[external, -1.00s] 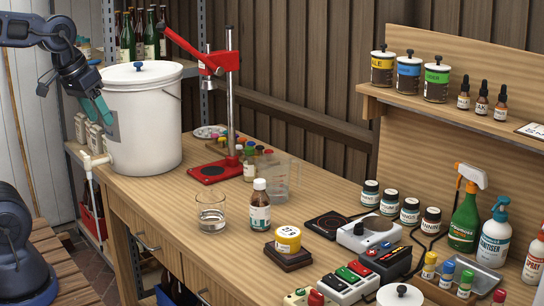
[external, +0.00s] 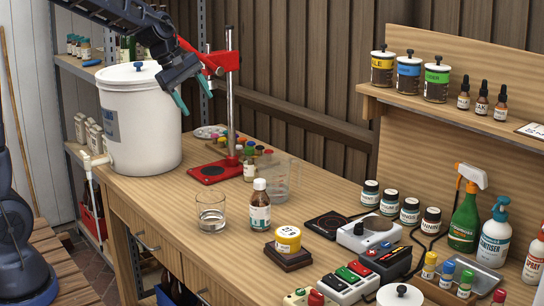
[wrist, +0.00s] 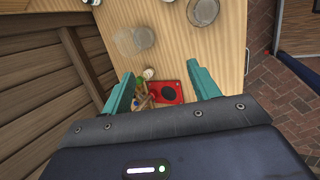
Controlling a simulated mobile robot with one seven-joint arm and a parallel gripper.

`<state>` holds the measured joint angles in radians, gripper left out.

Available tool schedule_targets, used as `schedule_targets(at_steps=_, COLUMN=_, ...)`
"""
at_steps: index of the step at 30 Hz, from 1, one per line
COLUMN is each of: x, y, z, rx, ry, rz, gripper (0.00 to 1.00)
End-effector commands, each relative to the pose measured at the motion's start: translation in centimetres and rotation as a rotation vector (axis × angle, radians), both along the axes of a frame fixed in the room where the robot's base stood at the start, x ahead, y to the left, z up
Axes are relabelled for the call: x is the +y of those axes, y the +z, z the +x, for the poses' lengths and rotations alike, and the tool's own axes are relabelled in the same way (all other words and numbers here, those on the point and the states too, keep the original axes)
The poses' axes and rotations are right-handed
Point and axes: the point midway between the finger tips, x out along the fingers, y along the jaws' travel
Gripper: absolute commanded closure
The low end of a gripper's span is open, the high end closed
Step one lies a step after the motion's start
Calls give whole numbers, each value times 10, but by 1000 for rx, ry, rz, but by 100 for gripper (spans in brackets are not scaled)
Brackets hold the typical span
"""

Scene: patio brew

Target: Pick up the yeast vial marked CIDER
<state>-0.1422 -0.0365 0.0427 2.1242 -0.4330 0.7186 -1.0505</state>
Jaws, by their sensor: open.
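Several small vials with coloured caps stand at the front right of the bench in the external view: a yellow-capped vial (external: 429,266), a blue-capped vial (external: 447,274), a green-capped vial (external: 465,284) and a red-capped vial (external: 499,298). Their labels are too small to read, so I cannot tell which, if any, is marked CIDER. My gripper (external: 192,94) is open and empty, high beside the white bucket, far to the left of these vials. In the wrist view my gripper (wrist: 160,76) shows two teal fingers spread apart, with the bench below.
The white bucket (external: 140,125) and red bottle capper (external: 232,100) stand close to my gripper. A glass beaker (external: 210,214), brown bottle (external: 260,208) and clear jug (external: 283,180) stand mid-bench. A green spray bottle (external: 465,220) stands behind the vials.

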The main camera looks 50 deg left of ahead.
Motion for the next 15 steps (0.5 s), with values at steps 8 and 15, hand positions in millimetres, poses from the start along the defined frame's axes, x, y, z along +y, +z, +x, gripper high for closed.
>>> schedule_targets(at_steps=8, x=35, y=-47, z=77, rx=68, ry=351, rz=-176, gripper=40)
schedule_targets(at_steps=15, x=70, y=-96, z=134, rx=121, ry=653, rz=-319, gripper=40)
